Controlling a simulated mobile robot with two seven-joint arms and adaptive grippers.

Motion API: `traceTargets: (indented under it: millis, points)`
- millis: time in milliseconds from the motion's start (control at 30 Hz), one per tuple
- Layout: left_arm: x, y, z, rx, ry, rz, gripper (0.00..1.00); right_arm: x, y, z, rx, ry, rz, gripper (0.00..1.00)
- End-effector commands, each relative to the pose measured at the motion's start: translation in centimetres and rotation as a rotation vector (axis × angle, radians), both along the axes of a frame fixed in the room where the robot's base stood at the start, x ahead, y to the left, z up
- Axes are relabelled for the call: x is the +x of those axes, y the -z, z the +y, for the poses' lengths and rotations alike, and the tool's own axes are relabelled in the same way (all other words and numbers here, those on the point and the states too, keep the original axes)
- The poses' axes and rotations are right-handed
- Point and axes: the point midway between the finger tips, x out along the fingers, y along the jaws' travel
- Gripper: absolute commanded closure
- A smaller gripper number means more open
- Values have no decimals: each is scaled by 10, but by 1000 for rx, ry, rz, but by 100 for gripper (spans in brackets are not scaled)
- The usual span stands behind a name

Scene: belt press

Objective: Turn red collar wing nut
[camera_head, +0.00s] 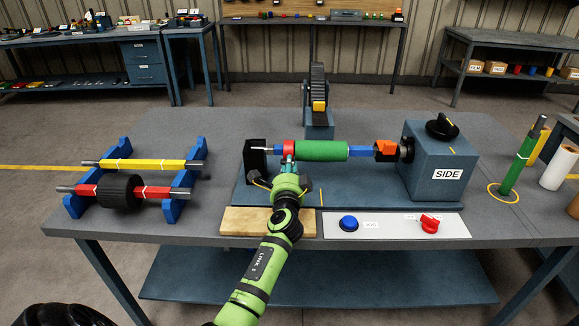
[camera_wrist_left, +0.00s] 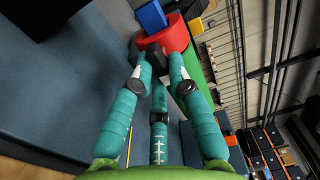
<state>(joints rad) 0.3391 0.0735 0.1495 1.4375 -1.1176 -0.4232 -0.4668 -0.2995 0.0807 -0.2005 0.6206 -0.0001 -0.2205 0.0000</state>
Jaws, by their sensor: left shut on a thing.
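The red collar (camera_head: 289,147) sits on the shaft in the press, at the left end of the green roller (camera_head: 321,151). In the left wrist view the red collar (camera_wrist_left: 170,36) shows at the top, and its small dark wing nut (camera_wrist_left: 158,62) sticks out towards me. My left gripper (camera_head: 288,164) reaches up from the front below the collar. In the left wrist view its teal fingers (camera_wrist_left: 159,66) are closed around the wing nut, which they partly hide. In the head view the wing nut is hidden behind the gripper. My right gripper is not in view.
A black bearing block (camera_head: 256,160) stands just left of the collar. A blue box marked SIDE (camera_head: 437,163) with a black knob stands right. A panel (camera_head: 380,232) with a blue button and red switch lies in front. Blue racks (camera_head: 123,147) hold yellow and red shafts at left.

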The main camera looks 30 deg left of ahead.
Motion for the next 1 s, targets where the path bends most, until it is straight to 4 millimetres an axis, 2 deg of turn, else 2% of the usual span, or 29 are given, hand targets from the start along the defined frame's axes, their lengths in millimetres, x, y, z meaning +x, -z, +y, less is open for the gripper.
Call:
traceTargets:
  millis: [567,600,633,1000]
  points:
    - [-1,1,1,25,-5,16,100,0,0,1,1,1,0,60]
    - [-1,1,1,25,-5,16,67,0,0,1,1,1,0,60]
    - [-1,1,1,24,-5,16,57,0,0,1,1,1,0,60]
    - [-2,1,-1,24,-2,14,57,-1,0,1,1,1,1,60]
